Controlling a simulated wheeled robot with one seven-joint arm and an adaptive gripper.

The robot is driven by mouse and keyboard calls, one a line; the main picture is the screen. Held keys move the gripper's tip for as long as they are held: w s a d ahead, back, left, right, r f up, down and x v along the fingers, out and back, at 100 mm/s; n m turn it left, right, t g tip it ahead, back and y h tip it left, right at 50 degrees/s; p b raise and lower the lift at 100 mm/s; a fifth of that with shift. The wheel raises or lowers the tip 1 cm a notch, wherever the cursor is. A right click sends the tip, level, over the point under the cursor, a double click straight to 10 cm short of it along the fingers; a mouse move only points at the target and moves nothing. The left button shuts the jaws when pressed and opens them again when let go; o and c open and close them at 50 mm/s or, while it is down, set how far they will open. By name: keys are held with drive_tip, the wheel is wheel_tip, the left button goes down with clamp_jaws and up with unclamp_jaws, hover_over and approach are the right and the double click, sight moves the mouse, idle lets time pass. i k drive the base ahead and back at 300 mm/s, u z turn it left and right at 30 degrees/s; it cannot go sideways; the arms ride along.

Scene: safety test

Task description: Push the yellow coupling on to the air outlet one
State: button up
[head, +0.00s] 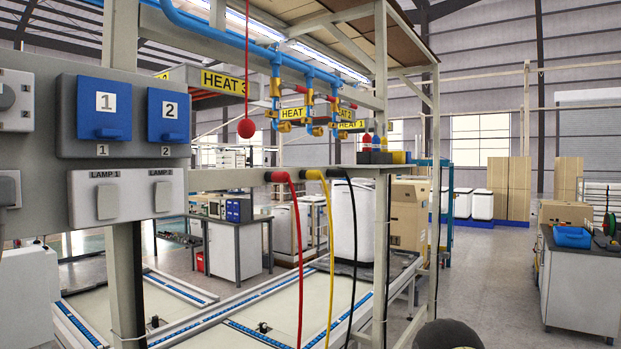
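The yellow hose (329,240) hangs from a rail, with its yellow coupling end (313,174) at the rail between a red hose end (278,176) and a black one (337,172). Above, three drops branch from a blue pipe (250,45), with brass fittings: a left drop (276,87), a middle drop (309,95) and a right drop (333,105). They look like the air outlets; I cannot read numbers on them. The yellow coupling is below and apart from them. My gripper is not in view; a dark rounded part, perhaps of my arm, shows at the bottom edge.
A panel at left carries blue covered sockets 1 (103,116) and 2 (168,117) and lamp switches (127,196). A red ball (246,128) hangs on a cord left of the drops. A frame post (380,150) stands to their right. Open floor shows at right.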

sight(310, 175)
drive_tip(key=k, duration=0.2)
drive_tip(key=z, duration=0.35)
drive_tip(key=i, duration=1.1)
drive_tip(key=u, duration=0.3)
